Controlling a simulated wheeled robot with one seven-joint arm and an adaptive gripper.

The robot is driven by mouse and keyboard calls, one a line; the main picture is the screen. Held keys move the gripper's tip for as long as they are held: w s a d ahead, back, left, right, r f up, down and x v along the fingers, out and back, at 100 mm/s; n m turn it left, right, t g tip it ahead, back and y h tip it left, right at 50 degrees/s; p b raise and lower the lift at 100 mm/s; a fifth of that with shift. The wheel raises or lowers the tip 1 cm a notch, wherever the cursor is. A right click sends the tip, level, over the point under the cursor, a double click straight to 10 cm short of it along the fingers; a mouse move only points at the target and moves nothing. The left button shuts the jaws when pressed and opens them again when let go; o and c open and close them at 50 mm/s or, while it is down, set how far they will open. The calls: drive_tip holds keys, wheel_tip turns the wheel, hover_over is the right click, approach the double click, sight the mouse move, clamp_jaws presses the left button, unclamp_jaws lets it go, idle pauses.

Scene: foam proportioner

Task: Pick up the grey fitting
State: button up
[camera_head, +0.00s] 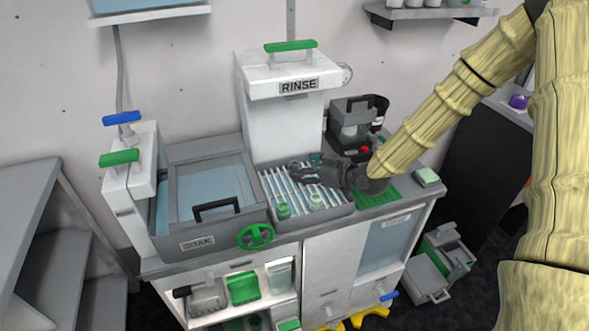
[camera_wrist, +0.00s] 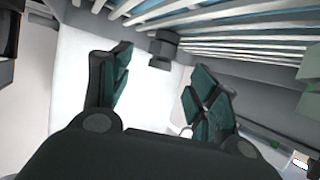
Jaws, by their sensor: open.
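My gripper (camera_head: 303,168) is open over the back part of the slatted rinse rack (camera_head: 333,209), in front of the white rinse column. In the wrist view its two dark, teal-padded fingers (camera_wrist: 158,88) are spread apart with nothing between the pads. A small dark grey piece, which looks like the grey fitting (camera_wrist: 163,48), shows beyond the fingertips, between them and nearer the left finger. It is beside the rack's bars, against a white background, and apart from the pads. In the head view I cannot make it out; the gripper may hide it.
The soak basin (camera_head: 205,240) with a black handle is left; a green valve wheel (camera_head: 256,236) is at the front. A dark machine (camera_head: 352,125) and green mat (camera_head: 378,194) are right. The RINSE housing (camera_head: 290,80) overhangs behind.

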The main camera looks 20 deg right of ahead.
sight(295, 164)
drive_tip(key=shift+w+a+p, duration=0.35)
drive_tip(key=shift+w, duration=0.15)
drive_tip(key=shift+p+x, duration=0.7)
drive_tip(key=shift+x, duration=1.45)
drive_tip(key=shift+w+r, duration=0.1)
drive_tip(key=c, duration=1.1)
